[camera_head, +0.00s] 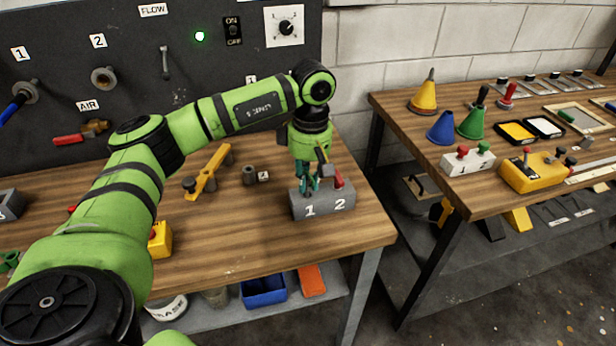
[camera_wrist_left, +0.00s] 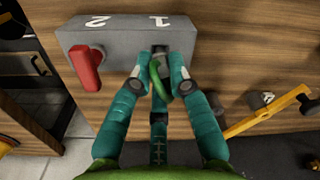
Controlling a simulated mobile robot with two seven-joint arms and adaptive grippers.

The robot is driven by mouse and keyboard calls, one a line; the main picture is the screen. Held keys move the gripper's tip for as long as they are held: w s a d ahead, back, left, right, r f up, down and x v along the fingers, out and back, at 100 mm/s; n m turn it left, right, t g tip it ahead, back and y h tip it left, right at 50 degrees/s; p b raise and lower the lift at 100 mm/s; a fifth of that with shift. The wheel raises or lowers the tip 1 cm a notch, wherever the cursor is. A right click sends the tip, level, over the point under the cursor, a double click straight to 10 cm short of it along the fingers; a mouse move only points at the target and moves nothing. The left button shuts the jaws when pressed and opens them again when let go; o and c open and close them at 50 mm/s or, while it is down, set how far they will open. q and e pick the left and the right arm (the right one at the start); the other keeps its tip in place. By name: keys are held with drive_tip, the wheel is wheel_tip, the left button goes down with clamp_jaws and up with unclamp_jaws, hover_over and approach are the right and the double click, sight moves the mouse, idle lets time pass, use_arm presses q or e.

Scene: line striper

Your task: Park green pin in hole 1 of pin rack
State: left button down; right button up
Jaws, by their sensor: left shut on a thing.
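The pin rack (camera_head: 325,208) is a grey block marked 1 and 2 near the right front corner of the workbench. It also shows upside down in the left wrist view (camera_wrist_left: 120,42). A red pin (camera_head: 338,179) stands at hole 2; it also shows in the wrist view (camera_wrist_left: 87,70). My left gripper (camera_head: 312,185) points down over the hole 1 end. In the wrist view its teal fingertips (camera_wrist_left: 160,68) are shut on the green pin (camera_wrist_left: 160,88), whose curved green handle shows between them. The fingers hide hole 1, and I cannot tell how deep the pin sits.
A yellow bar tool (camera_head: 208,172) and a small dark fitting (camera_head: 249,175) stand left of the rack. The dark panel (camera_head: 230,65) rises behind. A second table (camera_head: 400,105) with funnels and blocks is to the right. Bare wood lies in front of the rack.

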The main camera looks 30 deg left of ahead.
use_arm(q)
drive_tip(key=shift+f+b, duration=0.6)
drive_tip(key=shift+f, duration=0.2)
idle(0.4)
drive_tip(key=c, duration=1.1)
unclamp_jaws()
drive_tip(key=o, duration=0.3)
drive_tip(key=shift+r, duration=0.1)
drive_tip(key=shift+w+r+p, duration=0.2)
drive_tip(key=shift+r+p, duration=2.2)
drive_tip(key=shift+r, duration=1.1)
